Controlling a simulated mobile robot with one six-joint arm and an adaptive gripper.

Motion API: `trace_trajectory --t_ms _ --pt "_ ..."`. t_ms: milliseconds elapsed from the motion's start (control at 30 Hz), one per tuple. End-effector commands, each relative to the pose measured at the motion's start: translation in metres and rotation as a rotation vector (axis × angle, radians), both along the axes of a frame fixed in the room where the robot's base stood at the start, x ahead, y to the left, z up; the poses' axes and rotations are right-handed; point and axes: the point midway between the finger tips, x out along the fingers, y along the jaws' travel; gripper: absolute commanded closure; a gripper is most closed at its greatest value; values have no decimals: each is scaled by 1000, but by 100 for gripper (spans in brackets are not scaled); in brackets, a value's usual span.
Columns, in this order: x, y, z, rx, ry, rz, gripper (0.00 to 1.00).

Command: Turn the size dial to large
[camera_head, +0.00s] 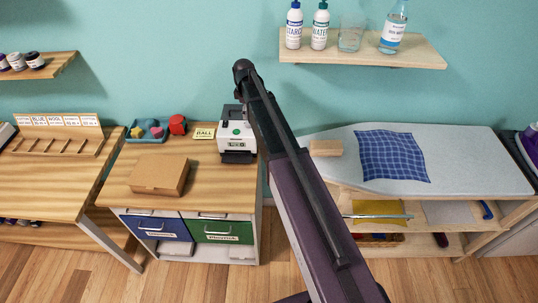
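A small white machine (237,135) stands at the right end of the wooden cabinet top. Its front has a small green spot, a small dark-and-green panel and a dark part (238,157) at the bottom. I cannot make out a size dial or its setting at this scale. My arm rises from the bottom right and bends at a dark joint above the machine. Dark parts show just below that joint, close to the machine's upper right. I cannot make out my gripper's fingers, which seem hidden behind the arm.
A yellow card reading "BALL" (204,133), a teal tray (150,130) with small coloured shapes, and a cardboard box (160,176) share the cabinet top. An ironing surface (460,150) with blue checked cloth (392,156) lies right. A wall shelf (365,55) holds bottles and a glass.

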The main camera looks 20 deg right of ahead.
Motion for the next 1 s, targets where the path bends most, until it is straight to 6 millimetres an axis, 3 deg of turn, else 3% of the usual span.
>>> trace_trajectory --t_ms 900,1000 --pt "-4 2 79 0 0 -1 22" --pt "-13 2 78 1 0 -19 22"
